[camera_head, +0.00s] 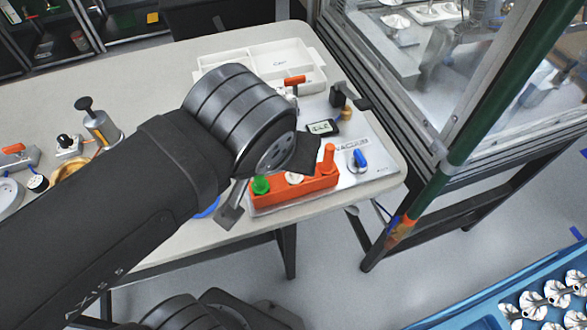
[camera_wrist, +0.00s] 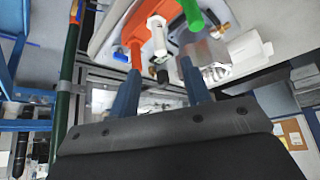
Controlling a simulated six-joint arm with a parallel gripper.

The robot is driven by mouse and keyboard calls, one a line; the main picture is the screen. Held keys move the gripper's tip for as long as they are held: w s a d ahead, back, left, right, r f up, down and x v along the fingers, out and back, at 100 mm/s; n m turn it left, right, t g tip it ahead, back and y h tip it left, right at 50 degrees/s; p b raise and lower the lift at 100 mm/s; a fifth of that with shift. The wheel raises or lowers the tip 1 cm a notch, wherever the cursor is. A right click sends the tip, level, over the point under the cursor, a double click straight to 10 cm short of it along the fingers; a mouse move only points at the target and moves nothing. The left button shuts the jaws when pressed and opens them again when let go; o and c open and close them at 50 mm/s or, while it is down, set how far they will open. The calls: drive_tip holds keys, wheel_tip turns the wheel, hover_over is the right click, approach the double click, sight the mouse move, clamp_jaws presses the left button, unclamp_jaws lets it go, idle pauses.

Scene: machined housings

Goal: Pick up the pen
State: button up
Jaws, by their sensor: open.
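An orange holder (camera_head: 300,193) sits at the front edge of a white panel on the table. A green upright piece (camera_head: 261,185), a white piece (camera_head: 295,178) and an orange upright piece (camera_head: 329,158) stand in it. I cannot tell for sure which of them is the pen. The wrist view shows the green piece (camera_wrist: 190,13), the white piece (camera_wrist: 157,33) and the orange piece (camera_wrist: 136,55) beyond the fingertips. My gripper (camera_wrist: 160,68) is open, with its two blue fingers apart and nothing seen between them. My arm hides most of the gripper in the head view.
The white panel (camera_head: 375,172) also bears a blue-handled valve (camera_head: 360,158) and a small gauge (camera_head: 322,127). A white tray (camera_head: 262,60) stands behind. A glass-walled enclosure with a green post (camera_head: 500,90) rises at the right. Fittings stand on the left of the table.

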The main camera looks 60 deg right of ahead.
hover_over(292, 179)
drive_tip(key=a, duration=0.2)
drive_tip(key=f, duration=0.6)
drive_tip(key=shift+s+d, duration=0.15)
drive_tip(key=shift+d, duration=0.1)
drive_tip(key=shift+d+x, duration=0.15)
drive_tip(key=shift+x, duration=1.3)
drive_tip(key=shift+d+x, duration=0.15)
drive_tip(key=shift+x, duration=1.3)
drive_tip(key=shift+s+r, duration=0.1)
drive_tip(key=shift+r, duration=0.05)
drive_tip(key=shift+c, duration=0.4)
clamp_jaws()
